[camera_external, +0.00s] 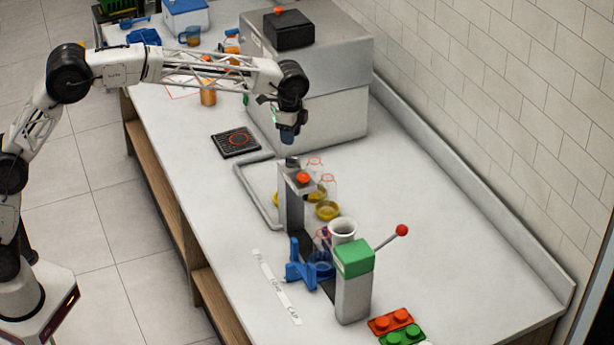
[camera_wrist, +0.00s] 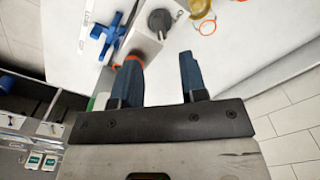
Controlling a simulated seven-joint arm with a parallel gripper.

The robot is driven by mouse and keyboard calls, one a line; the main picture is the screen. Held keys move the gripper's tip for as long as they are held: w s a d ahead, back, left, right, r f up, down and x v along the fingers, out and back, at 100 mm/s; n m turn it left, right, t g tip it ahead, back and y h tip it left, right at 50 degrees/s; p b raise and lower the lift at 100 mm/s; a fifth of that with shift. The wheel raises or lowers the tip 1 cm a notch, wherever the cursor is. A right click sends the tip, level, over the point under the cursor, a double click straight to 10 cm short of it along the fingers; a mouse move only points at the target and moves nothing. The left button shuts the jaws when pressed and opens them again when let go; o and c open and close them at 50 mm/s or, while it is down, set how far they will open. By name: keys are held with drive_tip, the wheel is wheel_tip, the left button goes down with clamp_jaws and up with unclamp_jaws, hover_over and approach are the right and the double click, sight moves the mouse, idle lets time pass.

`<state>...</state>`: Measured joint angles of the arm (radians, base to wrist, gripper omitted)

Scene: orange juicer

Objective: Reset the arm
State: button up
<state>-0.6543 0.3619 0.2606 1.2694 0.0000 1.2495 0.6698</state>
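My gripper (camera_external: 288,135) hangs pointing down above the counter, in front of the large grey box, at the end of my outstretched arm. In the wrist view its two blue fingers (camera_wrist: 160,65) stand apart with nothing held between them. The juicer station is below and nearer the camera: a grey post (camera_external: 291,205) with an orange knob, a white cup (camera_external: 342,231), a blue holder (camera_external: 300,272) and a green-topped grey block (camera_external: 353,285). A lever with a red ball (camera_external: 402,230) sticks out from the block. My gripper appears clear of all these.
The grey box (camera_external: 345,110) stands close to my gripper. A black pad (camera_external: 236,142), an orange bottle (camera_external: 208,95) and a blue-and-white box (camera_external: 186,18) are farther back. Yellow-filled glassware (camera_external: 328,211) stands beside the post. The counter's right side (camera_external: 450,230) is mostly clear.

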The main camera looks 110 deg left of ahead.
drive_tip(key=s+d+r, duration=0.3)
drive_tip(key=s+d, duration=0.2)
drive_tip(key=d, duration=0.8)
drive_tip(key=s+d+r+t, duration=0.1)
drive_tip(key=s+d+r, duration=0.3)
drive_tip(key=d, duration=0.8)
drive_tip(key=s+d+r, duration=0.2)
drive_tip(key=s+d, duration=0.4)
drive_tip(key=d, duration=0.7)
drive_tip(key=s+d+f, duration=0.3)
drive_tip(key=s+d, duration=0.4)
drive_tip(key=s, duration=0.3)
drive_tip(key=s+d+f+t, duration=0.1)
drive_tip(key=s+d+f, duration=0.3)
drive_tip(key=s+d, duration=0.3)
drive_tip(key=s+d+f, duration=0.4)
drive_tip(key=s+d, duration=0.3)
drive_tip(key=s, duration=0.8)
drive_tip(key=shift+t, duration=0.3)
